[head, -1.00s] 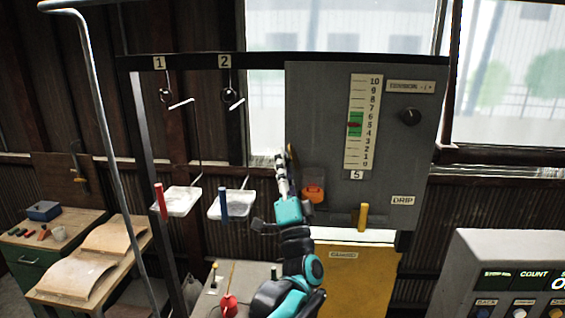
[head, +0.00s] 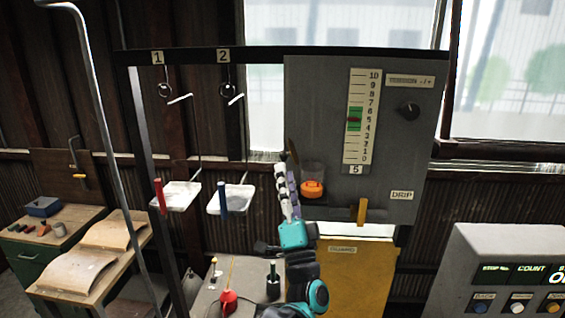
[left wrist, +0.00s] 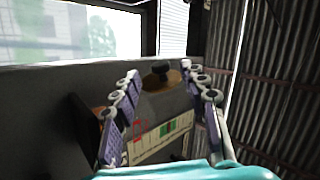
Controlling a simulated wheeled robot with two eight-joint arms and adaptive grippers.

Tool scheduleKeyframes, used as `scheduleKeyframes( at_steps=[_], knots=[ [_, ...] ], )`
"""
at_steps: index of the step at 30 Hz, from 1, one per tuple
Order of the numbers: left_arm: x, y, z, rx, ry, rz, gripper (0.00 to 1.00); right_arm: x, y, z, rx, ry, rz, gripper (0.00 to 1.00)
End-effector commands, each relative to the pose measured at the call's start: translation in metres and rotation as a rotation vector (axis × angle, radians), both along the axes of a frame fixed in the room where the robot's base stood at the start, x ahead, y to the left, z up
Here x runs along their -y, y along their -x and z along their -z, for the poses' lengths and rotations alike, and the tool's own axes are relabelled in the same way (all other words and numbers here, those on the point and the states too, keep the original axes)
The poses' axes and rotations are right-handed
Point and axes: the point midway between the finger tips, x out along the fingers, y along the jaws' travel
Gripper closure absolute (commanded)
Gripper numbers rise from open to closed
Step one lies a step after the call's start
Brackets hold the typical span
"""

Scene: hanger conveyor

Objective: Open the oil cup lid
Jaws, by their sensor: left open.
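The oil cup (head: 312,172) is a clear cup with orange oil low inside, on the front of the grey panel (head: 335,110). Its lid (head: 293,152) shows as a thin brown edge, tilted up steeply at the cup's left side. In the left wrist view the lid (left wrist: 162,77) is a brass disc with a black knob, lying beyond and between the fingertips. My left gripper (head: 285,170) is open and points up, just left of the cup, its fingers below the lid. I cannot tell if a finger touches it. My right gripper is not in view.
The panel carries a scale (head: 357,120), a black knob (head: 408,110) and a yellow lever (head: 361,211). Two white trays (head: 181,195) (head: 231,198) hang at left. A red can (head: 228,301) stands below, near my arm. A control console (head: 490,245) stands at right.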

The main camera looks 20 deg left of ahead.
Motion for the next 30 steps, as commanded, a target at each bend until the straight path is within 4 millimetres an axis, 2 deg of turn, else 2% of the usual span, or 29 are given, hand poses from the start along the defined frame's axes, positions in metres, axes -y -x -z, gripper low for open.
scheduleKeyframes(
  at_steps=[3, 10, 30],
  knots=[
    [0.012, 0.016, 0.018, 0.000, 0.001, 0.003, 0.57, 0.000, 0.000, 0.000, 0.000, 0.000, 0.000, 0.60],
    [0.025, 0.034, 0.037, 0.000, 0.001, 0.002, 0.57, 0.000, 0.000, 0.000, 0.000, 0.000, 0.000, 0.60],
    [0.026, 0.037, 0.040, 0.000, 0.000, 0.000, 0.57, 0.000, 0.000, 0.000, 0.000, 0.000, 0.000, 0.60]
  ],
)
